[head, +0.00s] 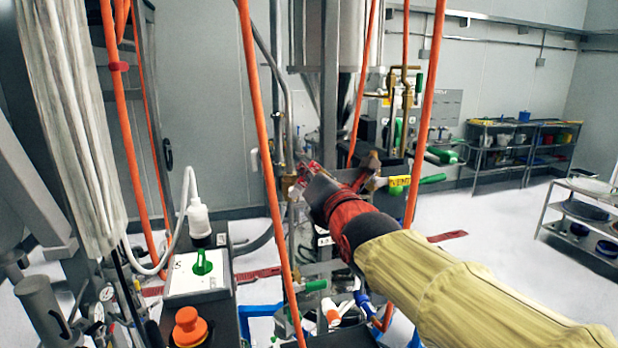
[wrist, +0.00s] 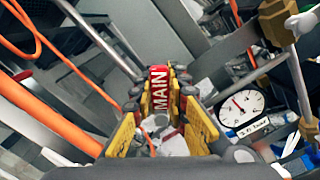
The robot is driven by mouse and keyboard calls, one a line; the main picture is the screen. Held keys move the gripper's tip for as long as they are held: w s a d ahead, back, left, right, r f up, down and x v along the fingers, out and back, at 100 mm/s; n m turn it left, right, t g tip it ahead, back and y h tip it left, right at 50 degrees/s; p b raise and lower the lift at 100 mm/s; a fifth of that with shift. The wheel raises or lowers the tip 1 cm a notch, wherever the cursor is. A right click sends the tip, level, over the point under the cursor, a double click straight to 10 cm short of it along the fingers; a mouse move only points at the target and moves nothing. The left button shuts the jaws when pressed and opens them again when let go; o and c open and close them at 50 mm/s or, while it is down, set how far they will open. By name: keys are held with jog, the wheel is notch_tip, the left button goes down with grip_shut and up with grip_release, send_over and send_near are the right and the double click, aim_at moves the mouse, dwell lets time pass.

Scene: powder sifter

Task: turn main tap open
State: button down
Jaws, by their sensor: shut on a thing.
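The main tap's red handle (wrist: 159,82), with "MAIN" in white letters, runs between my gripper's fingers in the wrist view. My gripper (wrist: 160,96) is shut on this handle, its yellow finger pads on either side of it. In the head view my gripper (head: 306,179) reaches in from the lower right to the pipework at the centre. There the gripper covers most of the tap, and the handle cannot be told clearly from the red finger parts.
Orange hoses (head: 262,150) hang close around my arm. A green-handled valve with a yellow label (head: 399,181) is just right of my gripper. The wrist view shows a round gauge (wrist: 241,107) and a brass fitting (wrist: 285,22).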

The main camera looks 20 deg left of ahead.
dwell(0.3)
jog(key=c, duration=1.8)
grip_release()
jog(key=shift+o, duration=0.4)
jog(key=shift+s, duration=0.1)
jog(key=v, duration=1.2)
jog(key=shift+f, duration=0.1)
